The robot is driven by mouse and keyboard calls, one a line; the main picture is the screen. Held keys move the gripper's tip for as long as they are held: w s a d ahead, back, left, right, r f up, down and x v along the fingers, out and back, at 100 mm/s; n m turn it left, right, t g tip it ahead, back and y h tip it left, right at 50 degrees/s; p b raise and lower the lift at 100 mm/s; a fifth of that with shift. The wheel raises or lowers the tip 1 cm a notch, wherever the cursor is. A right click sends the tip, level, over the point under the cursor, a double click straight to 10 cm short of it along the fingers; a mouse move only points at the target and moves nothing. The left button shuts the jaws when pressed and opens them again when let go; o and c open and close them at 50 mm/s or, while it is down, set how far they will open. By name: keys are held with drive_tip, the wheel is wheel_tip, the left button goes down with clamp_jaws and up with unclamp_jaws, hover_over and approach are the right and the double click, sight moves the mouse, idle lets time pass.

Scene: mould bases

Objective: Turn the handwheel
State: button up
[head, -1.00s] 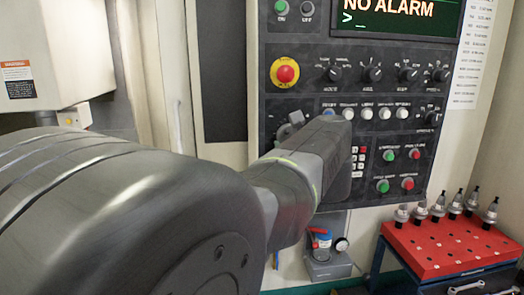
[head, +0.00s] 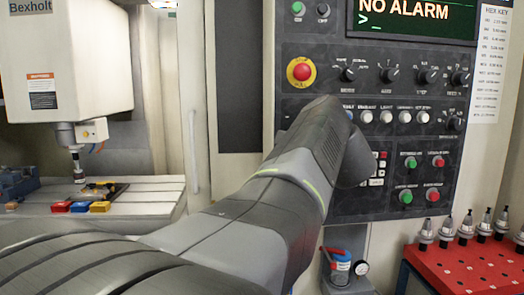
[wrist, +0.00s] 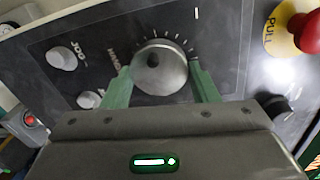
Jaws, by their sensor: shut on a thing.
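The handwheel (wrist: 158,68) is a round grey metal dial with a dark centre knob and tick marks around it, on the dark control panel in the wrist view. My gripper (wrist: 160,80) has its two green fingers on either side of the handwheel, shut on its rim. In the head view the handwheel and my fingers are hidden behind my own arm, which reaches to the panel's left part.
The red emergency stop (head: 301,72) sits on a yellow plate above; it also shows at the wrist view's right edge (wrist: 308,34). Knobs and buttons surround the wheel. A red tool rack (head: 465,262) stands low right. A machine bed (head: 130,192) lies at left.

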drive_tip(key=shift+n+b, duration=1.65)
drive_tip(key=shift+n, duration=0.45)
drive_tip(key=o, duration=1)
drive_tip(key=shift+c, duration=0.2)
drive_tip(key=s+b, duration=0.2)
drive_tip(key=s, duration=1.1)
drive_tip(key=shift+s+r, duration=0.35)
drive_tip(key=shift+s, duration=0.05)
drive_tip(key=shift+d, duration=0.1)
